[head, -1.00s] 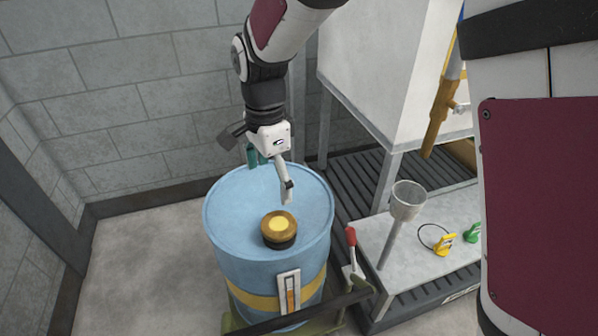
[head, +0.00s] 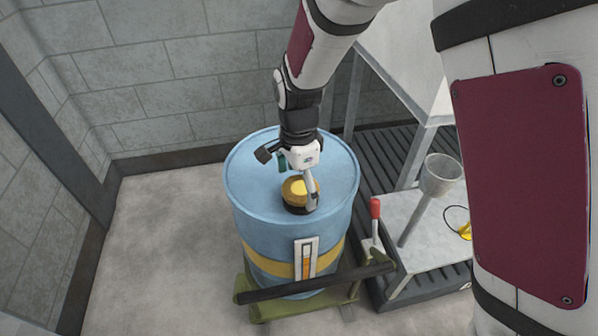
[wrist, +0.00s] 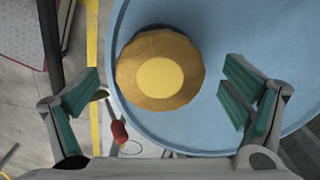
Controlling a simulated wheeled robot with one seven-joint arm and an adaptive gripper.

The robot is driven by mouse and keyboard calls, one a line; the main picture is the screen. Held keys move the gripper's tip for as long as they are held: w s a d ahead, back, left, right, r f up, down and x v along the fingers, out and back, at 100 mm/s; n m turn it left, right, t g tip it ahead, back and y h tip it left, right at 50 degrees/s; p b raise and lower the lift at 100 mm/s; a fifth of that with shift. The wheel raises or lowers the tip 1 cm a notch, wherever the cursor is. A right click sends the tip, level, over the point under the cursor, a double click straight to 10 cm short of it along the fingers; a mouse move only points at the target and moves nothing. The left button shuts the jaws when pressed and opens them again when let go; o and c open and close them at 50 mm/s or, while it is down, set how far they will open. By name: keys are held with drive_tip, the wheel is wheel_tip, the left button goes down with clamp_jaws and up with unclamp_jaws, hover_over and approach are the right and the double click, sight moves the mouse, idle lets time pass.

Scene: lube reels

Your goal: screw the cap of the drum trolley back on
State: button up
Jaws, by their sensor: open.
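The drum trolley carries a blue drum (head: 255,215) with a yellow band. The brown cap (head: 297,192) with a yellow centre sits on the drum's top, above a dark ring. In the wrist view the cap (wrist: 157,70) lies ahead of and between the spread fingers, nearer the top of the picture. My gripper (head: 312,200) is open, pointing down just over the cap's right side in the head view. Its green-padded fingers (wrist: 157,100) hold nothing. Whether a finger touches the cap cannot be told. The cap's thread is hidden.
The trolley's dark bar (head: 315,283) runs in front of the drum. A red-handled lever (head: 376,210) stands right of it. A grey funnel (head: 441,175) stands on the bench at right. Block walls close in behind and left; the floor at left is clear.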

drive_tip(key=shift+f, duration=0.15)
drive_tip(key=c, duration=1.3)
drive_tip(key=shift+m+p, duration=0.6)
drive_tip(key=shift+m, duration=0.1)
drive_tip(key=shift+m+p, duration=0.4)
drive_tip(key=shift+m, duration=0.1)
drive_tip(key=o, duration=1.5)
drive_tip(key=shift+c, duration=0.2)
